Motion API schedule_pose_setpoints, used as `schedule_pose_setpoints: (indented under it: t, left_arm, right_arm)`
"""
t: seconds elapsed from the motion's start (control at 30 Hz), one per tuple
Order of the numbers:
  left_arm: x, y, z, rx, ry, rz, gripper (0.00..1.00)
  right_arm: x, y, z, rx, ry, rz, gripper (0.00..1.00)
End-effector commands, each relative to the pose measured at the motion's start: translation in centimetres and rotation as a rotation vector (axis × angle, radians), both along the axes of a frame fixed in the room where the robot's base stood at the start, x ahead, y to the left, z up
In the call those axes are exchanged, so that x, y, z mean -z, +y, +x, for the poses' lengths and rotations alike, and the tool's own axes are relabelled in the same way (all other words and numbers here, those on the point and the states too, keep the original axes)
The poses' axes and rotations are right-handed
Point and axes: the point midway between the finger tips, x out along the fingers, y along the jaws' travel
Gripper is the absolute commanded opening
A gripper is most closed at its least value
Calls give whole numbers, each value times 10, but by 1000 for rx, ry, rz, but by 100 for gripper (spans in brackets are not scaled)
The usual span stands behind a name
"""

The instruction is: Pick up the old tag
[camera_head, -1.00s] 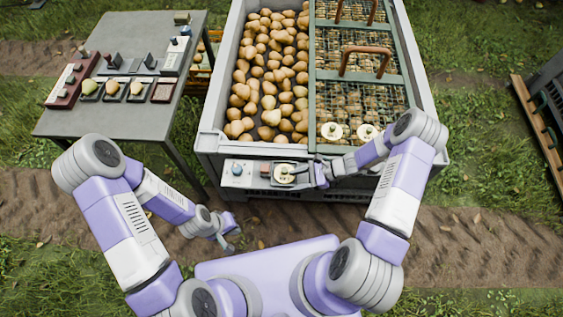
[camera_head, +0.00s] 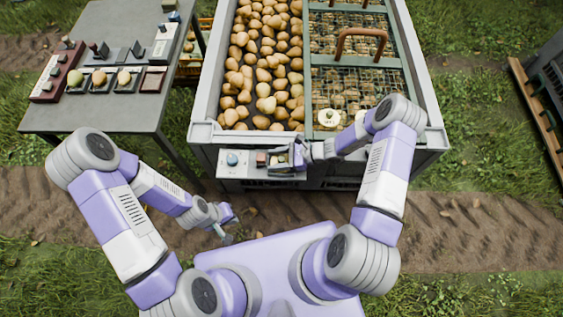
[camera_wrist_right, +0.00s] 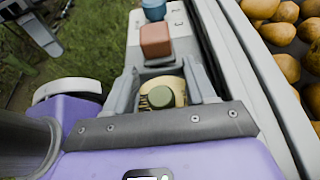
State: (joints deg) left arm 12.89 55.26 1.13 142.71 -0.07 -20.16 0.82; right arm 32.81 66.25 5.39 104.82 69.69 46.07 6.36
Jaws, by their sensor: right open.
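A round cream disc with a green knob (camera_wrist_right: 163,97), which looks like the tag, sits on the grey ledge panel (camera_head: 238,171) at the crate's front. My right gripper (camera_wrist_right: 163,88) is open, with one finger on either side of the disc in the right wrist view. Whether the fingers touch it I cannot tell. In the head view my right gripper (camera_head: 292,158) largely hides the disc. Two similar cream discs lie on the crate's mesh lid, one in plain view (camera_head: 328,118), the other partly behind my right arm. My left gripper (camera_head: 226,233) hangs empty over the soil; its jaw opening is unclear.
An orange-brown block (camera_wrist_right: 155,40) and a blue knob (camera_wrist_right: 153,9) stand on the same panel. A grey table (camera_head: 110,25) with pear trays stands at the left.

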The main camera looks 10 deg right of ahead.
Motion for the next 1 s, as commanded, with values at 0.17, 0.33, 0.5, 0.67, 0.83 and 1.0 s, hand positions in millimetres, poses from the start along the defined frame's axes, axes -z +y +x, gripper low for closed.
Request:
schedule_pose_setpoints:
  t: [0.17,0.33,0.5,0.67,0.83,1.0]
  left_arm:
    - [0,0,0,0,0,0,0]
    - [0,0,0,0,0,0,0]
    - [0,0,0,0,0,0,0]
    - [-2,0,0,0,0,0,0]
    - [-13,0,0,0,0,0,0]
    - [-27,0,0,0,0,0,0]
  right_arm:
    - [0,0,0,0,0,0,37]
    - [0,0,0,0,0,-1,11]
    - [0,-1,0,0,1,-2,0]
    - [-3,-1,0,0,1,-2,0]
    - [-30,-1,0,0,-2,-2,0]
    - [-67,-1,0,-1,-4,-2,0]
